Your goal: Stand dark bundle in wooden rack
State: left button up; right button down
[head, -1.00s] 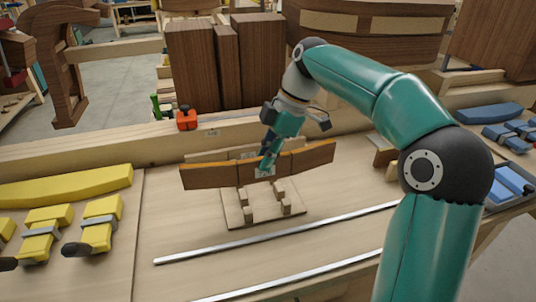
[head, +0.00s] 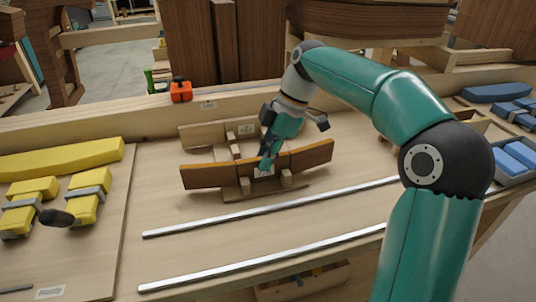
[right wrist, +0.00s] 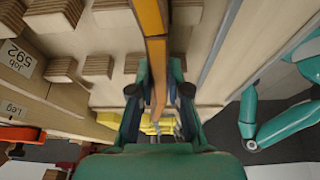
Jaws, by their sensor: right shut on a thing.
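The dark bundle (head: 210,175), a long, slightly curved brown strip, is held on edge by my right gripper (head: 265,166), which grips it near its middle. In the right wrist view the bundle (right wrist: 156,60) runs between the two fingers of the gripper (right wrist: 160,98). The wooden rack (head: 236,196), a pale plywood base with short posts, is directly below the bundle. Front posts show in front of the bundle's lower edge; whether it touches the base is hidden. My left gripper is not in view.
Two metal bars (head: 270,208) (head: 260,264) lie in front. Yellow clamped pieces (head: 85,200) lie at left, and blue pieces (head: 515,155) are at right. An orange clamp (head: 180,91) sits on the back beam.

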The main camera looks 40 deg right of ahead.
jog(key=shift+f, duration=0.35)
dwell(0.5)
jog(key=c, duration=1.1)
grip_release()
jog(key=shift+o, duration=0.2)
jog(key=v, duration=1)
jog(key=shift+d+r, duration=0.15)
jog(key=shift+r, duration=0.05)
jog(key=shift+s+d+r, duration=0.2)
jog(key=shift+s+r, duration=0.05)
jog(key=shift+r, duration=0.35)
